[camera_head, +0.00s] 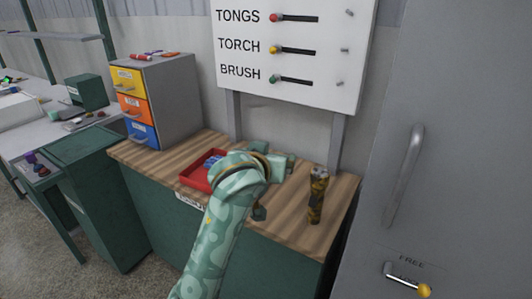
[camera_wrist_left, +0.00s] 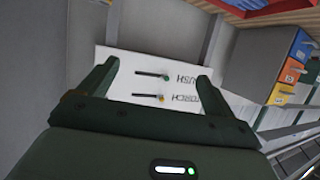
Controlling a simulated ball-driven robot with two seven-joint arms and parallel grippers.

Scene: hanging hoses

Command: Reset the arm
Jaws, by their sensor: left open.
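My left gripper (camera_wrist_left: 158,68) is open in the left wrist view, its two dark green fingers apart with nothing between them. Beyond the fingers is the white board, which appears turned upside down there. In the head view a pale green arm of mine (camera_head: 222,215) rises from the bottom and bends over the workbench (camera_head: 290,232). Its hand is mostly hidden behind its own links, so its fingers cannot be made out there. My right gripper cannot be made out in either view.
A white board (camera_head: 300,95) lettered TONGS, TORCH, BRUSH stands behind the bench. A red tray (camera_head: 194,180), a drawer cabinet (camera_head: 175,100) and an upright mottled cylinder (camera_head: 317,197) are on the bench. A grey cabinet (camera_head: 465,130) with a handle closes off the right.

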